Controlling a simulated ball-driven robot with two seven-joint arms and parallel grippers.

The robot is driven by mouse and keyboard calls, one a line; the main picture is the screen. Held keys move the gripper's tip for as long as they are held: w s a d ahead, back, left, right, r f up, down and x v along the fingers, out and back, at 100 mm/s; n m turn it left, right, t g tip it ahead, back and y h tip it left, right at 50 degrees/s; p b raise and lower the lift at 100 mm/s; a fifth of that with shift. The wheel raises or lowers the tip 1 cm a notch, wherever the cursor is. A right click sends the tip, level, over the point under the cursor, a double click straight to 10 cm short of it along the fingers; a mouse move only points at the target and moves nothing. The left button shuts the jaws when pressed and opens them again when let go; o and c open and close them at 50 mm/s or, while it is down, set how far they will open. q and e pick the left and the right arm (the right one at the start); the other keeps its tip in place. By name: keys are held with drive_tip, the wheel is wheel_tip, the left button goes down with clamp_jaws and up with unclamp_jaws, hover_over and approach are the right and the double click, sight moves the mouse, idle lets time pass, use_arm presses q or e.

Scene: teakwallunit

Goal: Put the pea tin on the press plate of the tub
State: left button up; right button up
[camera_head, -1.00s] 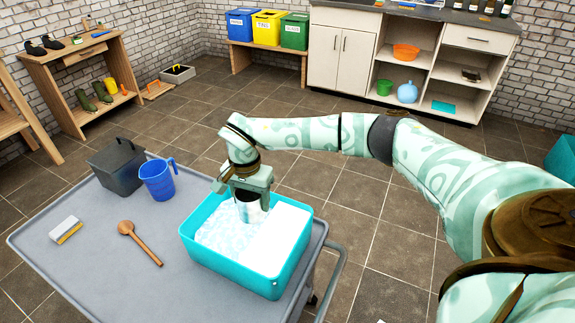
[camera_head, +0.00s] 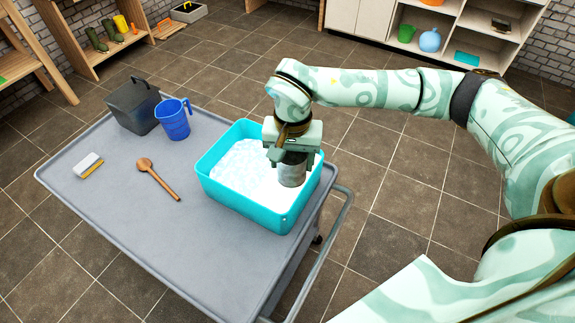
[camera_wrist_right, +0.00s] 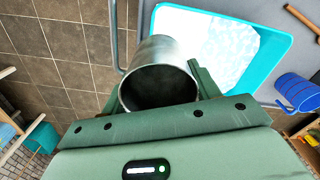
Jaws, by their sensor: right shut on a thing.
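The pea tin, a bare grey metal cylinder (camera_head: 291,171), is held upright by my right gripper (camera_head: 290,154). In the right wrist view the tin (camera_wrist_right: 158,62) shows its dark hollow end between the fingers (camera_wrist_right: 157,92). The turquoise tub (camera_head: 240,208) stands on the trolley. It holds pale speckled contents and a plain white area, the press plate (camera_head: 268,196), towards its right side. The tin is over that right side, and I cannot tell whether its base touches the plate. My left gripper is out of view.
On the grey trolley (camera_head: 120,210) are a dark lidded bin (camera_head: 134,108), a blue jug (camera_head: 173,120), a wooden spoon (camera_head: 157,178) and a brush (camera_head: 88,165). The trolley's front left is clear. Its handle rail (camera_head: 325,250) runs along the right edge.

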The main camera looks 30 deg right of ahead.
sight(288, 156)
drive_tip(key=w+f+b, duration=0.1)
drive_tip(key=f, duration=0.1)
drive_tip(key=w+d+f+b, duration=0.1)
drive_tip(key=w+f, duration=0.1)
drive_tip(key=w+d+f+b, duration=0.1)
drive_tip(key=w+f, duration=0.1)
drive_tip(key=shift+w+d, duration=0.15)
drive_tip(key=shift+w, duration=0.05)
drive_tip(key=f, duration=0.1)
drive_tip(key=f+b, duration=0.2)
drive_tip(key=f, duration=0.1)
drive_tip(key=shift+w+d, duration=0.15)
drive_tip(key=shift+w, duration=0.15)
drive_tip(key=shift+r, duration=0.15)
drive_tip(key=shift+c, duration=0.5)
drive_tip(key=o, duration=1.1)
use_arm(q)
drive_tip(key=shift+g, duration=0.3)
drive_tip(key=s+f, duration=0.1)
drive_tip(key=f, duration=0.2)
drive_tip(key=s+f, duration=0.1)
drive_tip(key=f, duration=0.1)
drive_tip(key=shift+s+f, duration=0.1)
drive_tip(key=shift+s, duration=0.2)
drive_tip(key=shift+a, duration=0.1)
